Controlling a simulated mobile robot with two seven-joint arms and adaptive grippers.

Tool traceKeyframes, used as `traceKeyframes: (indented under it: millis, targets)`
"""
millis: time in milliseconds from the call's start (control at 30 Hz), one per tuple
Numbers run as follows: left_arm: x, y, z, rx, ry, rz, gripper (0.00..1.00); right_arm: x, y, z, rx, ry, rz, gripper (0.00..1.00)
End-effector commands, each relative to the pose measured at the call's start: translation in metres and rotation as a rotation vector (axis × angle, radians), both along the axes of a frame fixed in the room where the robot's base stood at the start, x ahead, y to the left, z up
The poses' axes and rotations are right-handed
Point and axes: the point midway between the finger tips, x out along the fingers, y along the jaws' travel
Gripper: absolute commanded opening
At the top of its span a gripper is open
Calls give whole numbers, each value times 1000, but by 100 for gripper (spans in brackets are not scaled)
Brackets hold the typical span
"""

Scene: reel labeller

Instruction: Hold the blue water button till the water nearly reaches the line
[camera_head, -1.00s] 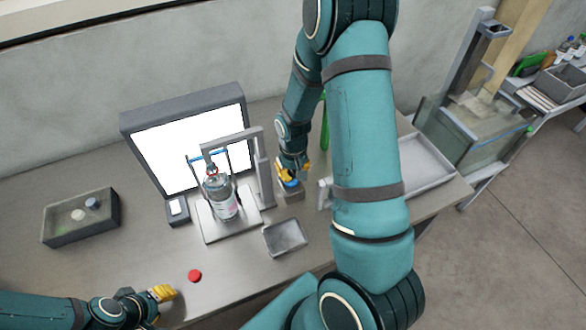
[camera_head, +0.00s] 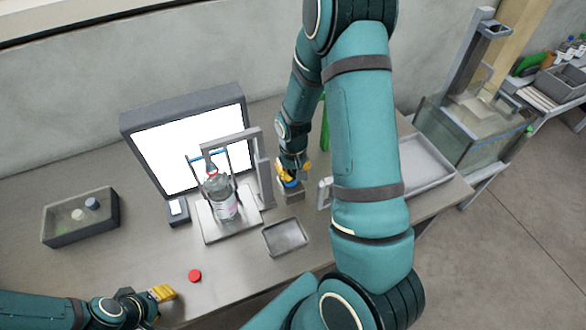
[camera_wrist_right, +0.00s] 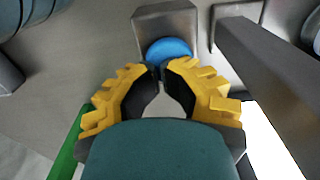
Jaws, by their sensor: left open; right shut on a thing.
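The blue water button (camera_head: 292,184) sits on a grey block right of the bottle stand. It also shows in the right wrist view (camera_wrist_right: 169,48). My right gripper (camera_wrist_right: 160,70) is shut, its yellow-padded fingertips close together at the button's near edge; contact pressure cannot be seen. A clear bottle (camera_head: 226,208) with a pale label stands upright on a plate under a grey frame. Its water level and fill line are too small to make out. My left gripper (camera_head: 164,293) is open and empty over the front left of the table.
A lit white panel (camera_head: 165,150) stands behind the bottle. A red disc (camera_head: 195,276) and a small grey tray (camera_head: 285,252) lie in front. A dark box (camera_head: 60,234) is at the left. My right arm blocks the table's right part.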

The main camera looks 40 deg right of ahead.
Motion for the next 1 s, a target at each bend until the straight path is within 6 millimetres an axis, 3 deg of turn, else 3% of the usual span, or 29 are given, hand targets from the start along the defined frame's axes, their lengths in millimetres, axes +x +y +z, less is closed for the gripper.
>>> traceKeyframes:
  millis: [33,1000]
  targets:
    - [-5,1,-8,1,19,2,45,-7,1,-10,4,22,-1,0]
    - [-6,1,-4,1,21,3,45,-6,1,-4,4,19,-1,0]
